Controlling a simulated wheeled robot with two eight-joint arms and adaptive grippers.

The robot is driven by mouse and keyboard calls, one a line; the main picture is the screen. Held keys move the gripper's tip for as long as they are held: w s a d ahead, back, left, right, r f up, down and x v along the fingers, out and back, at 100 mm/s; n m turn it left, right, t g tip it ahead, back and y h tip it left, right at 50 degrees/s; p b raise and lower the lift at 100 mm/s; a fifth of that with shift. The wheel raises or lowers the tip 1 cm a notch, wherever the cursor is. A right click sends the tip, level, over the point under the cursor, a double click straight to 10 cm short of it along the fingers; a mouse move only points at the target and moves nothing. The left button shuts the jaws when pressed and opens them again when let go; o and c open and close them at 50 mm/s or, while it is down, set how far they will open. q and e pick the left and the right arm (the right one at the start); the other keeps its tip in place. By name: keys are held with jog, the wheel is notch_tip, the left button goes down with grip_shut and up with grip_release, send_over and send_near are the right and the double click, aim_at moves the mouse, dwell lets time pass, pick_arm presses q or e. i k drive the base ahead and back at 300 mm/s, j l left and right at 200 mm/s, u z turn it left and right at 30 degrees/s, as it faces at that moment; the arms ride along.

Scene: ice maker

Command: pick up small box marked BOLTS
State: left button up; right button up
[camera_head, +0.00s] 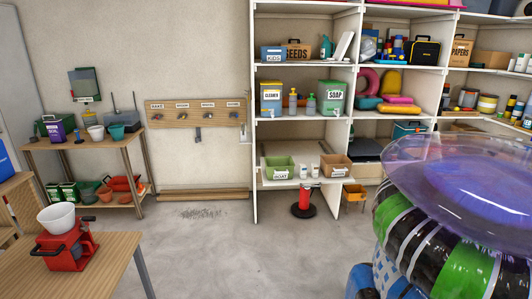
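I cannot make out any box that clearly reads BOLTS. On the low shelf of the shelving unit (256,150) stands an open green bin (279,168), whose small front label looks like BOAT. To its right is an open brown box (336,165) with a small label that I cannot read. Higher up are a blue box marked KIDS (272,53), a brown box marked SEEDS (297,50) and a brown box marked PAPERS (460,51). Neither of my grippers is in view.
A wooden table (95,268) at the front left holds a red device (66,246) with a white bowl (57,217). A red cylinder (305,200) stands on the floor by the shelves. Large stacked inflatables (455,240) block the right foreground. The middle floor is clear.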

aim_at(303, 168)
jog(key=i+z, duration=0.25)
jog(key=i, duration=0.2)
jog(key=i+j+z, duration=0.25)
jog(key=i, duration=0.15)
jog(key=i+j+z, duration=0.1)
jog(key=i+z, duration=0.15)
jog(key=i, duration=0.15)
jog(key=i+j+z, duration=0.55)
jog(key=i+j, duration=0.5)
jog(key=i+j+z, duration=0.15)
jog(key=i, duration=0.25)
jog(key=i+j+z, duration=0.1)
jog(key=i, duration=0.35)
jog(key=i+j+z, duration=0.15)
jog(key=i, duration=0.25)
